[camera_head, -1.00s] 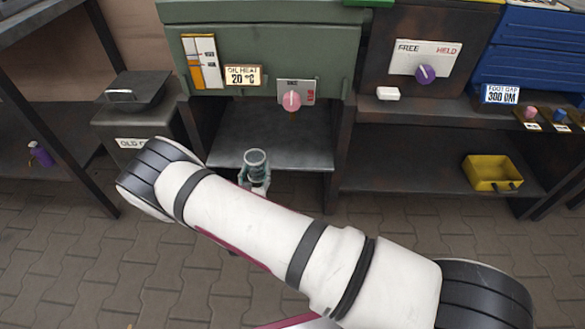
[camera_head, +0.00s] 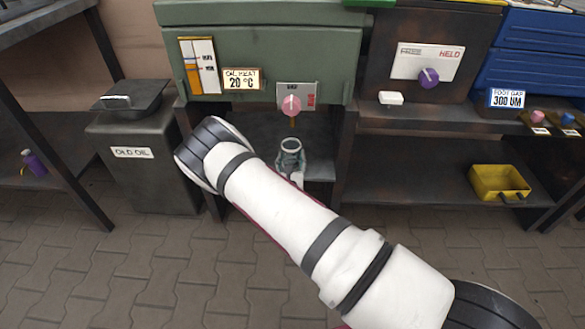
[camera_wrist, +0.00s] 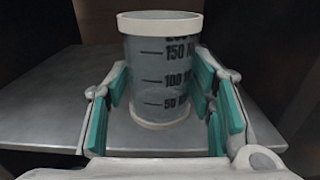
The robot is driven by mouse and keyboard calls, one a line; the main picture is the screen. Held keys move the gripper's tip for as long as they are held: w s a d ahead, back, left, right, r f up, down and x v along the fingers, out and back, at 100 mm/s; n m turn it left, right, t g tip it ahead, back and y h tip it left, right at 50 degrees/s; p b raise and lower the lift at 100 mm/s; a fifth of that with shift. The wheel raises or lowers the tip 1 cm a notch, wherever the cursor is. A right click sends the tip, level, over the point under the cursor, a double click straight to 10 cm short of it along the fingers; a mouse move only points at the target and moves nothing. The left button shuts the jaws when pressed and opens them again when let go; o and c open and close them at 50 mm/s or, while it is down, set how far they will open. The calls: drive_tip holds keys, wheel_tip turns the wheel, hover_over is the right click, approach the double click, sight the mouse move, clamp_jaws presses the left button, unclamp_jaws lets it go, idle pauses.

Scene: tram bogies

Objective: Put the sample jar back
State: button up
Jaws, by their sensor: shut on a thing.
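The sample jar (camera_wrist: 160,75) is a clear greyish cylinder with a pale rim and black volume marks. It stands upright between the teal pads of my gripper (camera_wrist: 163,112), which is shut on it. In the head view the jar (camera_head: 291,152) is below the pink knob (camera_head: 291,105) and its short spout, on the front of the green oil tank (camera_head: 280,50). My gripper (camera_head: 293,178) is partly hidden behind my arm there. The jar is over the grey metal shelf (camera_wrist: 50,115); I cannot tell whether its base touches it. Its contents are unclear.
To the right are a purple knob (camera_head: 429,78), a white block (camera_head: 391,98) and a yellow bin (camera_head: 499,182) on a lower shelf. Dark posts flank the jar's bay.

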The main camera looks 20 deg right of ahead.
drive_tip(key=f+b, duration=0.1)
drive_tip(key=f, duration=0.1)
drive_tip(key=f+b, duration=0.1)
drive_tip(key=shift+w+d+f+b, duration=0.15)
drive_tip(key=shift+d+f+b, duration=0.15)
drive_tip(key=shift+d+f, duration=0.1)
drive_tip(key=shift+r, duration=0.1)
drive_tip(key=shift+a, duration=0.1)
drive_tip(key=o, duration=1.3)
drive_tip(key=shift+c, duration=0.2)
drive_tip(key=p+v, duration=0.4)
drive_tip(key=v, duration=0.8)
